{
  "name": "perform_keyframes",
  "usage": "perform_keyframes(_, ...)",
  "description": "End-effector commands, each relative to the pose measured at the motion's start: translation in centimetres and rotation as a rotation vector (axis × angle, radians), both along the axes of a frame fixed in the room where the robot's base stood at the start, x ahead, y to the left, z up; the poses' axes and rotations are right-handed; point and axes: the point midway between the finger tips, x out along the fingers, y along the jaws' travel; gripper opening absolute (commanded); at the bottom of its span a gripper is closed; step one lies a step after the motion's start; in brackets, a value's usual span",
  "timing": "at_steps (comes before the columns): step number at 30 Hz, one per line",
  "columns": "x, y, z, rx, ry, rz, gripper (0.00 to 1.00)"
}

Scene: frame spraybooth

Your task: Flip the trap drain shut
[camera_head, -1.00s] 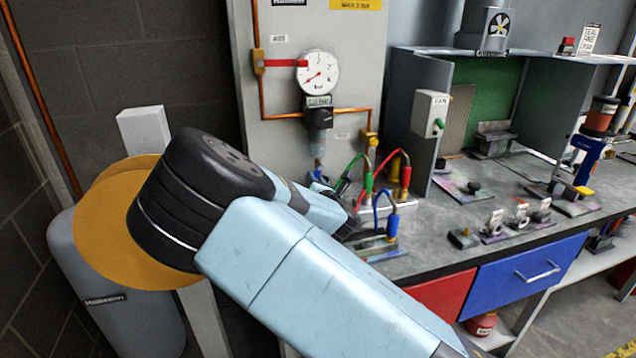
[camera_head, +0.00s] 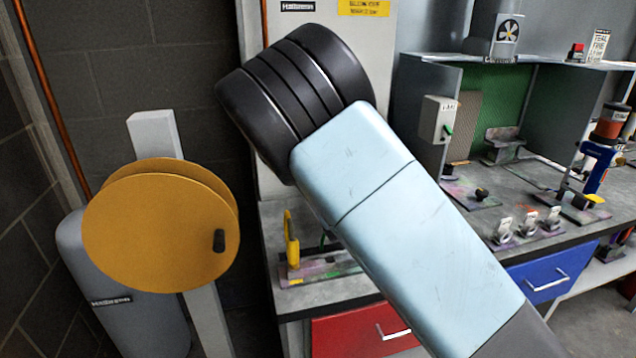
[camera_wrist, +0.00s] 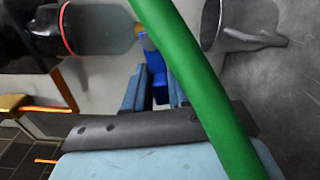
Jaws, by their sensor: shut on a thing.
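In the wrist view, the trap's clear grey bowl (camera_wrist: 100,30) lies across the upper left, with a red ring near its black end. A small brass fitting shows at the bowl's right end. The blue drain lever (camera_wrist: 155,58) hangs from there between the light blue fingers of my gripper (camera_wrist: 156,88), which is shut on it. A green hose (camera_wrist: 190,75) crosses close in front of the camera and covers part of the right finger. In the head view, my arm hides the trap, its drain and my gripper.
A yellow reel (camera_head: 150,235) stands left of my arm. A bench (camera_head: 345,295) with a red drawer (camera_head: 350,332) and a blue drawer (camera_head: 550,275) lies below and right. A spray booth (camera_head: 545,95) stands on it. In the wrist view, a grey metal cup (camera_wrist: 240,25) is right of the hose.

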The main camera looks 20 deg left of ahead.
Motion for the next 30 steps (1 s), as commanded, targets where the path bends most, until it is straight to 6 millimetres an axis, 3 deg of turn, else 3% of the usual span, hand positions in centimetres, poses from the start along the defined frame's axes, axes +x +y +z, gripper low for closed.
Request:
perform_keyframes(23,0.32,-0.41,0.52,0.082,0.047,-0.01,0.0)
perform_keyframes(24,0.33,-0.42,0.52,0.082,0.047,-0.01,0.27)
perform_keyframes(30,0.21,-0.26,0.44,0.082,0.048,-0.006,0.3)
